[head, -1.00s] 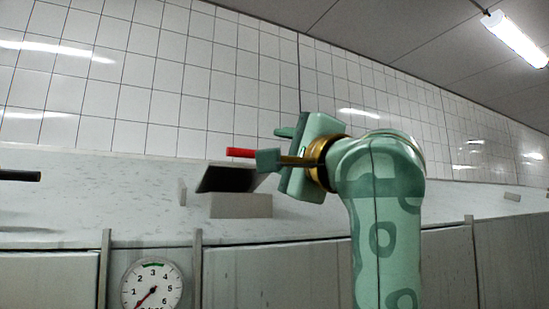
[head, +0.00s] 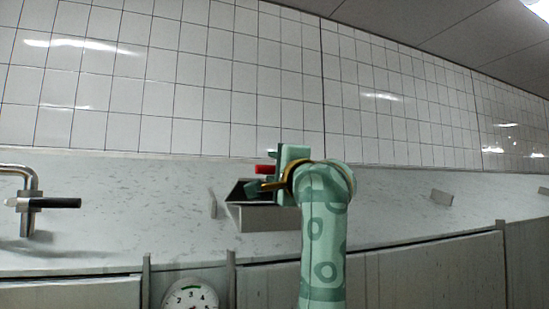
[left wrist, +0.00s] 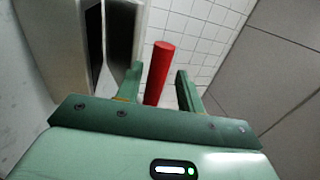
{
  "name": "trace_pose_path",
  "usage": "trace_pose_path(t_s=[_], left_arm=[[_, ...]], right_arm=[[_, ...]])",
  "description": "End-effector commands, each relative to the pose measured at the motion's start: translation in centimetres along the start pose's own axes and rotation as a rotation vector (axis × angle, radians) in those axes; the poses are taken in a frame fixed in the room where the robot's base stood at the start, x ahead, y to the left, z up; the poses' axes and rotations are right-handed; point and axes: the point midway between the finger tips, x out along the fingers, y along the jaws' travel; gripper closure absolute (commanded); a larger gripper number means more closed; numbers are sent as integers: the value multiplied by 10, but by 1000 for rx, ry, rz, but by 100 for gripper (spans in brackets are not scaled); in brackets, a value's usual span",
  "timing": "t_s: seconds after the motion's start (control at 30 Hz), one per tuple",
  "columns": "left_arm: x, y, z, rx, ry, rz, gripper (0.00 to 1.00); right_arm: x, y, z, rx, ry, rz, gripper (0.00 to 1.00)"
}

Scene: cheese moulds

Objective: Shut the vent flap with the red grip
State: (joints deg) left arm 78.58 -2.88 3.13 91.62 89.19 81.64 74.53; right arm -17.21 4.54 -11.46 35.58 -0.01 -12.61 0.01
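The red grip (head: 265,169) shows in the head view beside my left gripper (head: 266,178). In the left wrist view the red grip (left wrist: 158,72) is a red rod standing between the two green fingers of my left gripper (left wrist: 159,72). The fingers are apart, with a gap on both sides of the rod. The dark vent flap (head: 241,189) is at the top of a pale grey box (head: 270,220) and looks partly open. A dark panel, likely the flap (left wrist: 122,35), stands left of the rod in the left wrist view. My right gripper is not in view.
The box stands on a pale counter (head: 120,215) before a tiled wall (head: 170,90). A tap with a black handle (head: 55,203) is at the left. A dial gauge (head: 190,297) is below the counter edge. A small grey block (head: 441,198) is at the right.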

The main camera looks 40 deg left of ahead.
Motion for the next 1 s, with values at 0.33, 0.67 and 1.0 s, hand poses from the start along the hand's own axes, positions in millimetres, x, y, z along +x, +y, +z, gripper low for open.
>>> trace_pose_path(t_s=[0.33,0.67,1.0], left_arm=[[4,1,0,1,0,0,65],[3,3,0,2,-1,-8,100],[-17,47,1,4,-3,-184,100]], right_arm=[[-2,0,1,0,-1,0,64],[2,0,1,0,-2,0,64],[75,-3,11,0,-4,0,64]])
